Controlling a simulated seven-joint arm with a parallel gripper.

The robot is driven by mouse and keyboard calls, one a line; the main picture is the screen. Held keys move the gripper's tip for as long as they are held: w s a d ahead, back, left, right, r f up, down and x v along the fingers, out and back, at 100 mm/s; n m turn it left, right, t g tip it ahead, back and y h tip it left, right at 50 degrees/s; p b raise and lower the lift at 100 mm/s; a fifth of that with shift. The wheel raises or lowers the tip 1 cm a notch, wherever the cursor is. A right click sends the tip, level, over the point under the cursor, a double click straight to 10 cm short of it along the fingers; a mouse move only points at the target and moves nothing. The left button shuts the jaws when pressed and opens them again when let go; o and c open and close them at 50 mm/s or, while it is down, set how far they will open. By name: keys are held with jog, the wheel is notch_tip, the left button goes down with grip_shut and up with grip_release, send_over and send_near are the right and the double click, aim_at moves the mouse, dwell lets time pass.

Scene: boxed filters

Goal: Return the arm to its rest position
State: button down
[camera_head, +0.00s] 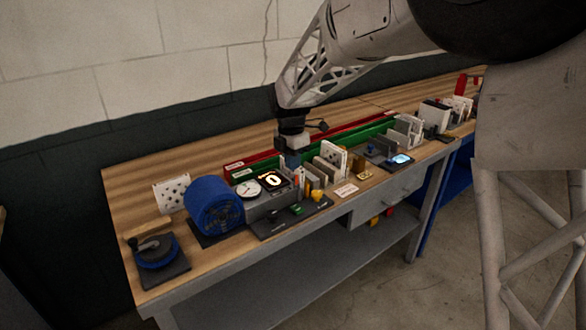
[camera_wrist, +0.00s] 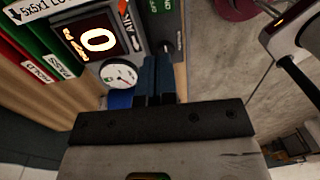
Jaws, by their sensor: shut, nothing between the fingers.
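My arm comes in from the upper right in the head view and reaches down over the workbench (camera_head: 130,197). My gripper (camera_head: 291,160) hangs just above and behind the display box, near the bench's middle. In the wrist view its blue fingers (camera_wrist: 156,72) are shut together with nothing between them. They point toward the grey device with the lit "0" display (camera_wrist: 97,40) and the round dial gauge (camera_wrist: 119,75). Whether the fingertips touch anything cannot be told.
A blue motor-like drum (camera_head: 214,205) and a hand-crank device (camera_head: 156,252) stand at the left. Red HOLD (camera_wrist: 37,68) and green PASS (camera_wrist: 60,62) channels run behind the gripper. Boxed filters (camera_head: 333,158) stand right of it. Bare wood lies along the back left.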

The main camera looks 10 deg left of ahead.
jog(key=shift+d+r, duration=0.1)
dwell(0.3)
jog(key=s+d+r+m+t, duration=0.1)
jog(key=s+d+r+m, duration=0.3)
jog(key=s+d+m, duration=0.35)
jog(key=s+d+r+m+t, duration=0.1)
jog(key=s+d+r+m, duration=0.35)
jog(key=s+d, duration=0.55)
jog(key=s+d+f+m, duration=0.1)
jog(key=s+d+m, duration=0.3)
jog(key=s, duration=0.3)
jog(key=s+d+f+m, duration=0.1)
jog(key=s+d+m, duration=0.3)
jog(key=s+m, duration=0.2)
jog(key=s+d+f+m+t, duration=0.1)
jog(key=s+d+f+m, duration=0.1)
jog(key=s+d+m, duration=0.3)
jog(key=s, duration=0.4)
jog(key=shift+s, duration=0.15)
jog(key=shift+y, duration=0.3)
